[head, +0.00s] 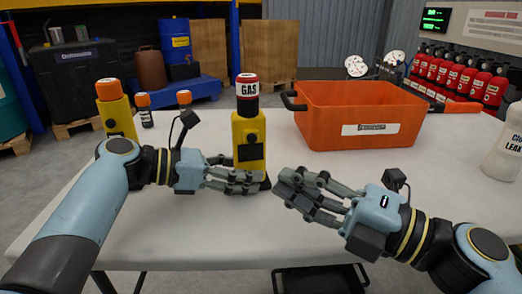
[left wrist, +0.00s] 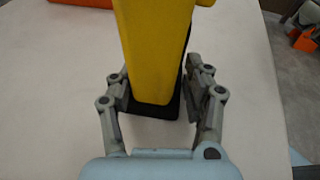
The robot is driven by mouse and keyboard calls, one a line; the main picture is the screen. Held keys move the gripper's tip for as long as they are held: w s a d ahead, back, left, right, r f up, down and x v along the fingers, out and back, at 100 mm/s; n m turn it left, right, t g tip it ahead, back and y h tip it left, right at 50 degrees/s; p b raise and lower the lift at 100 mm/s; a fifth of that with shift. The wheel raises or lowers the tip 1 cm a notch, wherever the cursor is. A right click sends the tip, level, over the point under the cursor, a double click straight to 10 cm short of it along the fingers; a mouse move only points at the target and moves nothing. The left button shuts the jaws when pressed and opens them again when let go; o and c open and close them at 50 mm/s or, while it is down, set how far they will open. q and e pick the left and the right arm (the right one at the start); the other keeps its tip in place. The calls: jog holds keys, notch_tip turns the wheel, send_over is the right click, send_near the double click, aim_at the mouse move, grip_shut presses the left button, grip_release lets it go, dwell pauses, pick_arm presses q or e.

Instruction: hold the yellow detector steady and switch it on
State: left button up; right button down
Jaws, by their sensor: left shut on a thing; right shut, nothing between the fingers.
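The yellow detector (head: 248,134) stands upright on the white table, with a red and white GAS cap on top and a dark round part on its front face. My left gripper (head: 245,182) is shut on its lower body; the left wrist view shows the yellow body (left wrist: 155,50) between the two fingers (left wrist: 155,95). My right gripper (head: 283,188) is shut and empty, just right of the detector's base and apart from it. The state of the detector's switch cannot be made out.
A second yellow device with an orange cap (head: 116,112) stands at the left, near small orange-capped bottles (head: 144,110). An orange crate (head: 358,118) stands behind right. A white bottle (head: 504,148) is at the right edge. The table's front edge is close; its front middle is clear.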

aim_at(252, 138)
pick_arm(q)
jog(key=shift+f, duration=0.1)
pick_arm(e)
jog(key=w+a+r, duration=0.1)
jog(key=w+a, duration=0.3)
jog(key=w, duration=0.2)
jog(key=shift+w+a+r, duration=0.15)
jog(key=shift+w, duration=0.1)
